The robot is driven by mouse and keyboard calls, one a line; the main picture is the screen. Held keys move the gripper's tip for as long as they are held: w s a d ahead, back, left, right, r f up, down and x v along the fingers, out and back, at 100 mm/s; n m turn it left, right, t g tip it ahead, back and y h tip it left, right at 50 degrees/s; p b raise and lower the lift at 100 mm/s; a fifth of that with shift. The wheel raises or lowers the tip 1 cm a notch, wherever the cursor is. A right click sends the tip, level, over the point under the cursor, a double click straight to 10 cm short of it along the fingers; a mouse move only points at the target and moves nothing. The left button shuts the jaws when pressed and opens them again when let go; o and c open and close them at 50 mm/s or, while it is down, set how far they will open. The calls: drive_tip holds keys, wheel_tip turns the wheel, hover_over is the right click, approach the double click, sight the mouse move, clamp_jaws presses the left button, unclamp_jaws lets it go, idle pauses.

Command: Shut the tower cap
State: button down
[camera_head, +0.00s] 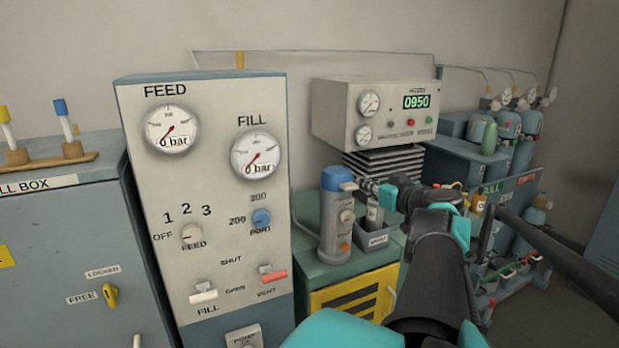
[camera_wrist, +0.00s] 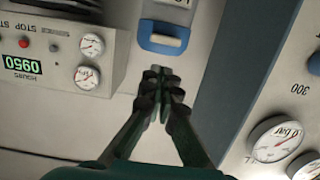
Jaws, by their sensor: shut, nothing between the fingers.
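The tower (camera_head: 334,228) is a grey cylinder standing on the green cabinet. Its blue cap (camera_head: 337,178) sits on top, with a pale piece at its right front. I cannot tell whether the cap is fully seated. The wrist view is turned over and shows the blue cap (camera_wrist: 163,44) with a pale bar, just beyond my fingertips. My gripper (camera_head: 369,187) is shut and empty, close to the right of the cap. In the wrist view my gripper (camera_wrist: 160,78) has its dark fingertips together. I cannot tell whether they touch the cap.
The FEED and FILL panel (camera_head: 215,130) stands left of the tower. A gauge box (camera_head: 385,110) reading 0950 is behind it. A small tray (camera_head: 378,240) holding a grey bottle is at the tower's right. Cylinders (camera_head: 510,130) stand at the far right.

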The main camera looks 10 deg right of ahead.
drive_tip(key=shift+s+d+f, duration=0.8)
drive_tip(key=shift+s+f, duration=0.25)
drive_tip(key=shift+s, duration=1.45)
drive_tip(key=s+a+f+g, duration=0.1)
drive_tip(key=a+f+g, duration=0.15)
drive_tip(key=f, duration=0.25)
drive_tip(key=s+a+f+m+g, duration=0.1)
drive_tip(key=a+f+g, duration=0.15)
drive_tip(key=f, duration=0.35)
drive_tip(key=s+a+f+g, duration=0.1)
drive_tip(key=a+f+g, duration=0.15)
drive_tip(key=f, duration=0.25)
drive_tip(key=s+f+m+g+h, duration=0.1)
drive_tip(key=s+f+g+h, duration=0.1)
drive_tip(key=f, duration=0.4)
drive_tip(key=s+d+f+m+g+h, duration=0.1)
drive_tip(key=s+f+h, duration=0.1)
drive_tip(key=f, duration=0.3)
drive_tip(key=shift+s+d+f+g+h, duration=0.15)
drive_tip(key=shift+d+f+g+h, duration=0.15)
drive_tip(key=shift+f+g+h, duration=0.15)
drive_tip(key=shift+r, duration=0.1)
